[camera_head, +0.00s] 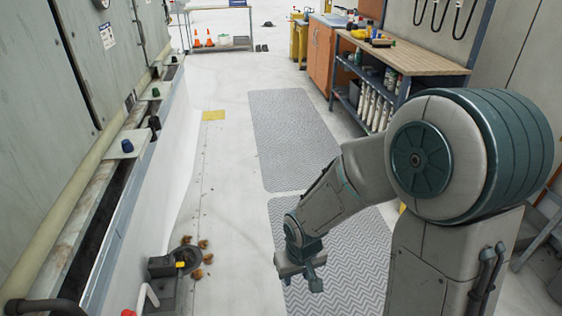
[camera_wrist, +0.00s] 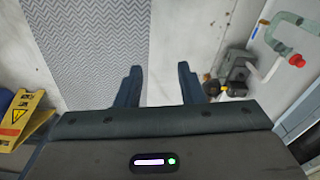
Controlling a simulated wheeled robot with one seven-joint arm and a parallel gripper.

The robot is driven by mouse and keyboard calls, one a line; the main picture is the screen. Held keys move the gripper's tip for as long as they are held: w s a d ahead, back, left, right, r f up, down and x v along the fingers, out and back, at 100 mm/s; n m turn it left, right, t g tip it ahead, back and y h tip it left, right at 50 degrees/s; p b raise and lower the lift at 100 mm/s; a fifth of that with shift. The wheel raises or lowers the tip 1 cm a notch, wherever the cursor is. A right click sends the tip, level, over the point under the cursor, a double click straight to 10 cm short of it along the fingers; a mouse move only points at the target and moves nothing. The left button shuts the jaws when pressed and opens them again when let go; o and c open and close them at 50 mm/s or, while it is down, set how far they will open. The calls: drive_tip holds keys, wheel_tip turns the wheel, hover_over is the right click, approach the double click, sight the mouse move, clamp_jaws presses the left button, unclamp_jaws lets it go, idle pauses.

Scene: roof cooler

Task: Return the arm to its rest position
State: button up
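My arm reaches in from the right in the head view, bent at the elbow with its end hanging low. My gripper (camera_head: 301,270) is above the floor, near the left edge of the nearer grey mat (camera_head: 345,240). In the wrist view my gripper (camera_wrist: 160,88) has its two dark fingers spread well apart, with bare pale floor between them. Nothing is held. No rest position is marked in either view.
A dark pump-like unit (camera_head: 165,268) with brown clumps (camera_head: 207,259) around it sits left of my gripper. The cooler wall (camera_head: 60,120) runs along the left. A workbench (camera_head: 415,62) stands at the back right. A yellow warning sign (camera_wrist: 20,118) shows. The matted aisle is clear.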

drive_tip(key=s+d+r+m+p, duration=0.1)
drive_tip(key=s+d+r+p, duration=0.1)
drive_tip(key=r, duration=0.7)
drive_tip(key=s+d+r+m+t+p, duration=0.1)
drive_tip(key=s+d+r+p, duration=0.2)
drive_tip(key=r, duration=0.6)
drive_tip(key=s+d+r+m+p, duration=0.2)
drive_tip(key=d+r, duration=0.4)
drive_tip(key=r, duration=0.3)
drive_tip(key=shift+s+r+t+p, duration=0.3)
drive_tip(key=shift+s+p, duration=0.45)
drive_tip(key=shift+p, duration=0.45)
